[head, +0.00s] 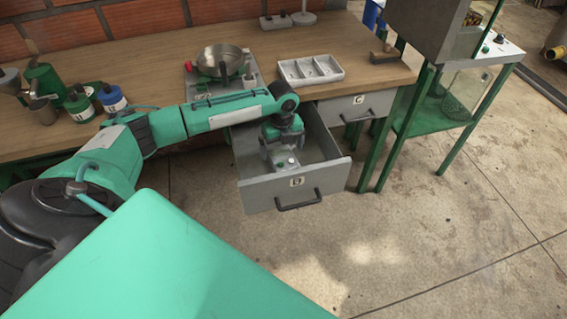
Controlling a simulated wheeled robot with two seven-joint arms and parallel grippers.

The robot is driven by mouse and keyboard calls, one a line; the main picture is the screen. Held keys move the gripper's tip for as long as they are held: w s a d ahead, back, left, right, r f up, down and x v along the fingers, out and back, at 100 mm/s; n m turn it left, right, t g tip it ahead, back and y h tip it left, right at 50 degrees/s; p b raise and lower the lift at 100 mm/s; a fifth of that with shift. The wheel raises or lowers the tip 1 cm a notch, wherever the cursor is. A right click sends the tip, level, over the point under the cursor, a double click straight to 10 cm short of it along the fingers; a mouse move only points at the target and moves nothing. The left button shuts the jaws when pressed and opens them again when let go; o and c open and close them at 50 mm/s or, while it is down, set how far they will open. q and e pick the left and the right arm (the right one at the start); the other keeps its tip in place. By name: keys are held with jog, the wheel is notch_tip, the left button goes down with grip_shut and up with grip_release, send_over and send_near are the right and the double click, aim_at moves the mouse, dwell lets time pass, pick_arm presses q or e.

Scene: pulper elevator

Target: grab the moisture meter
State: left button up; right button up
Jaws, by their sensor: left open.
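A grey drawer marked B (262,193) is pulled out under the wooden bench. My left gripper (284,157) points down inside this drawer, near its front. Its jaws are open. A small grey item with a pale round part on top (291,162) shows low in the drawer right at the fingertips. It may be the moisture meter, but the gripper covers much of it and I cannot tell for sure. I cannot tell whether the fingers touch it. My right gripper is not in view.
The bench (150,133) holds a metal pan on a scale (222,62), a white divided tray (310,70), and bottles (112,98) at left. A shut drawer marked C (355,108) is to the right. A green stand (428,122) stands farther right. The floor in front is clear.

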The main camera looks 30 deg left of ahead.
aim_at(284, 159)
pick_arm(q)
jog(key=shift+d+f, duration=0.15)
jog(key=shift+f, duration=1.2)
jog(key=shift+d+f, duration=0.15)
jog(key=shift+f, duration=1.2)
jog(key=shift+r, duration=0.1)
jog(key=c, duration=1.2)
jog(key=shift+c, duration=0.2)
